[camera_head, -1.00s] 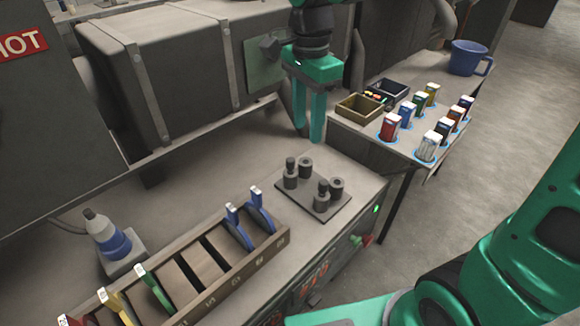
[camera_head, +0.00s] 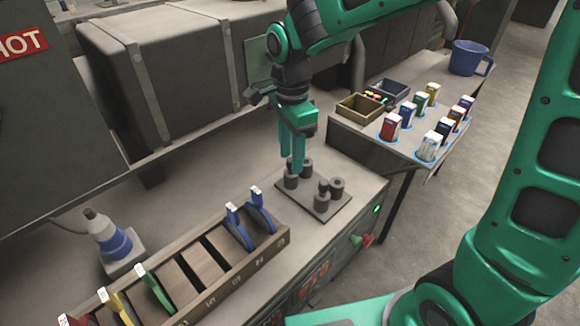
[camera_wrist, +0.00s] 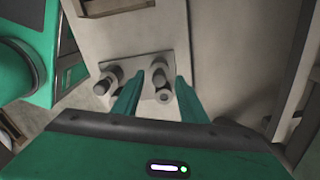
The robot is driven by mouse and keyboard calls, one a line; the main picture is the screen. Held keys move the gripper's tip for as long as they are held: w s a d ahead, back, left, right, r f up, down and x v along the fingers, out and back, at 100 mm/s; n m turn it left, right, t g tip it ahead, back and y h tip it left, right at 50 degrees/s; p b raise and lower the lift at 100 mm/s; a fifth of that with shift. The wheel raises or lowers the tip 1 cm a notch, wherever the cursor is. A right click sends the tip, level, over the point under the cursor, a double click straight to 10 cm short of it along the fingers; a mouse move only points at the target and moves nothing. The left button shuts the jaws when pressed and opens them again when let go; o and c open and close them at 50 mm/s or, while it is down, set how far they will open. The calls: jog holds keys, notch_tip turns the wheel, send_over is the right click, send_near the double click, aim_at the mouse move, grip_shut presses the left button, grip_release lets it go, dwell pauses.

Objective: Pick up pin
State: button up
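A dark square plate (camera_head: 338,203) lies on the workbench near its right end, carrying several short grey cylinders. At its front, a narrow pin (camera_head: 323,187) stands upright beside a hollow-topped cylinder (camera_head: 337,187).
A wooden rack (camera_head: 240,270) with coloured handled pieces stands to the left. A blue-and-white bottle-shaped tool (camera_head: 108,232) is behind it. A side table on the right holds two small bins (camera_head: 358,107), coloured boxes (camera_head: 391,127) and a blue mug (camera_head: 467,58). A dark machine housing stands behind.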

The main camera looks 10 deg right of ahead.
jog(key=shift+f, duration=0.95)
grip_shut()
jog(key=shift+r, duration=0.1)
